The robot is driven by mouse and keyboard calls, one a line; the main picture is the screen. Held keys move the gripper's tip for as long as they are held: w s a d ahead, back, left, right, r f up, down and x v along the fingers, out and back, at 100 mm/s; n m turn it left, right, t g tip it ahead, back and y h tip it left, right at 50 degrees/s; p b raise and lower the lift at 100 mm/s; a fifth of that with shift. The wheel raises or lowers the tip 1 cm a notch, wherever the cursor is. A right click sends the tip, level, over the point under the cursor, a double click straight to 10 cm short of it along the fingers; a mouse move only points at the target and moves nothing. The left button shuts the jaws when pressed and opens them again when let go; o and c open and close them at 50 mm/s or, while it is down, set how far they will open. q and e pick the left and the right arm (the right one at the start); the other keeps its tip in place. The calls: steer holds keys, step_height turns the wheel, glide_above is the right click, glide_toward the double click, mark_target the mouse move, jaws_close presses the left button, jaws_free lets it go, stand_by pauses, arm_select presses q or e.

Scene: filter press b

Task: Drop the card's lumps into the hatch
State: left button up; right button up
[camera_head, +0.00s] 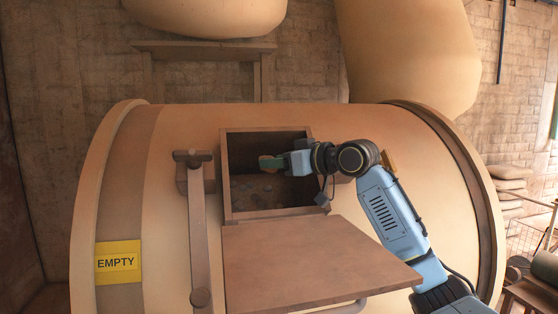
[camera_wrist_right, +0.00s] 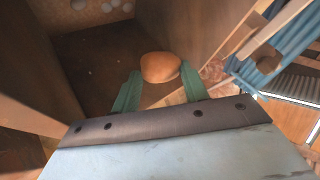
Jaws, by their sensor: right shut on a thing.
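The hatch (camera_head: 228,180) is a square framed opening in the top of a big cream drum, with its brown lid (camera_head: 310,265) folded down in front. My right gripper (camera_head: 274,163) reaches in from the right over the opening. Its green fingers are shut on a rounded orange-brown lump (camera_head: 265,158). In the right wrist view the lump (camera_wrist_right: 160,67) sits between the fingertips, above the dark inside of the hatch. Several small dim lumps (camera_head: 266,188) lie inside the opening. A yellow card (camera_head: 118,261) reading EMPTY is on the drum's left side. My left gripper is not in view.
A brown bar (camera_head: 199,230) stands along the hatch's left side. Large cream rounded vessels (camera_head: 410,50) are behind the drum. Sacks (camera_head: 510,180) and a rail are at the far right. The hatch frame closely surrounds my right gripper.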

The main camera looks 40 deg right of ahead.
steer(key=o, duration=1.1)
steer(key=shift+r, duration=0.1)
step_height(320, 180, up, 10)
